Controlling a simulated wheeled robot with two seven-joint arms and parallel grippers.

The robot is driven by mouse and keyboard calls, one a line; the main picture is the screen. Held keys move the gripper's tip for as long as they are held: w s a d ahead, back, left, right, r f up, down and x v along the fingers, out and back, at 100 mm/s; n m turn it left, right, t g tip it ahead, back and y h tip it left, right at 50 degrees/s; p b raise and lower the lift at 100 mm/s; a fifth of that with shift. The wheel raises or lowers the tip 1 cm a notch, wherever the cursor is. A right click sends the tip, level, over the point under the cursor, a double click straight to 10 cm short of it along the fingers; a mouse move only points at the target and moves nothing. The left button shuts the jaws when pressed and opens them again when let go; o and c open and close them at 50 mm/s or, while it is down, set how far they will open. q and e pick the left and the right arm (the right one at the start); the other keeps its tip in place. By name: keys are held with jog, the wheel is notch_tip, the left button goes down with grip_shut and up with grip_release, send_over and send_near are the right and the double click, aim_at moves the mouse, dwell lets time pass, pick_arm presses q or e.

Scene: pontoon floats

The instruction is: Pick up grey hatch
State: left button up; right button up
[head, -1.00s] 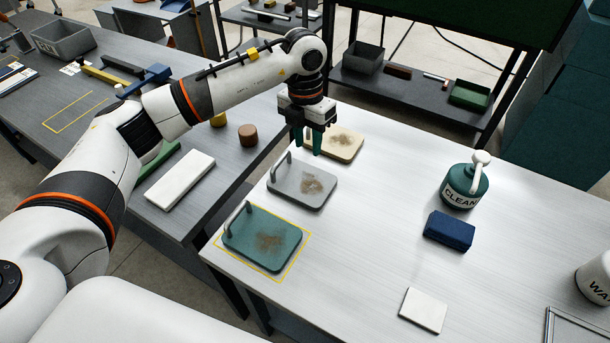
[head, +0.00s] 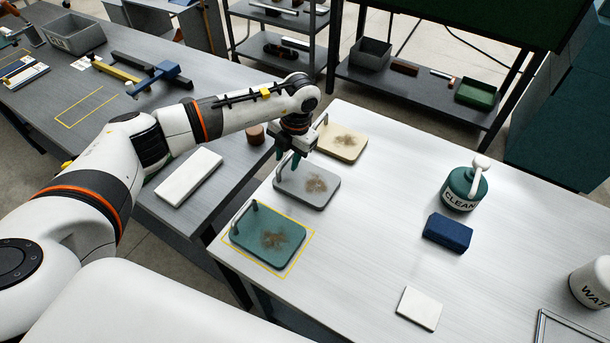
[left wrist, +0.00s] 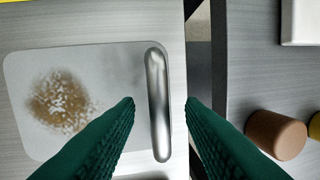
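The grey hatch (head: 322,199) lies flat on the white table between a teal hatch and a beige hatch. It has a brown stain and a metal bar handle on its left edge. My left gripper (head: 288,162) is at that handle, pointing down. In the left wrist view, the grey hatch (left wrist: 100,65) fills the left half. Its handle (left wrist: 158,105) appears between the two green fingertips of my left gripper (left wrist: 160,102), with space on both sides. The fingers are open. My right gripper is out of view.
The teal hatch (head: 257,238) lies nearer, inside a yellow outline; the beige hatch (head: 342,154) lies beyond. A cleaner bottle (head: 460,190), blue block (head: 447,232) and white square (head: 419,308) stand to the right. A brown cylinder (left wrist: 276,133) is on the grey table beside.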

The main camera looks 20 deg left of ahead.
pick_arm(q)
jog(key=shift+a+f, duration=0.15)
jog(key=shift+f, duration=0.5)
grip_shut()
